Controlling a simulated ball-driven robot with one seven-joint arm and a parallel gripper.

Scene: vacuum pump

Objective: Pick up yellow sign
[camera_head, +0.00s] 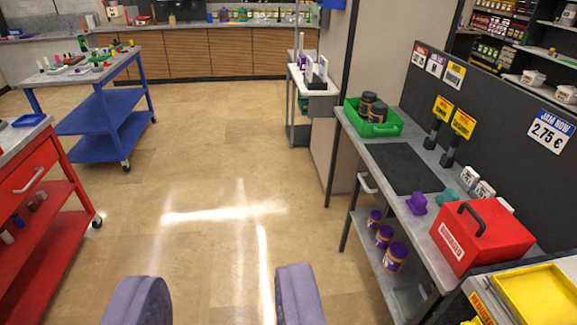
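Two yellow signs with dark lettering stand on black holders at the back of the grey counter on the right, against a dark panel. One yellow sign (442,108) is farther away and the other yellow sign (463,123) is nearer. A flat yellow-and-white label (454,75) is on the panel above them. My gripper (218,298) shows as two purple fingers at the bottom edge, wide apart and with nothing between them. It is over the floor, well left of the signs and apart from them.
The grey counter (385,205) holds a green crate (388,130) with dark jars, a black mat (402,167), purple and teal items, and a red toolbox (475,237). A yellow tray (540,295) is at lower right. Red and blue carts stand left. The middle floor is clear.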

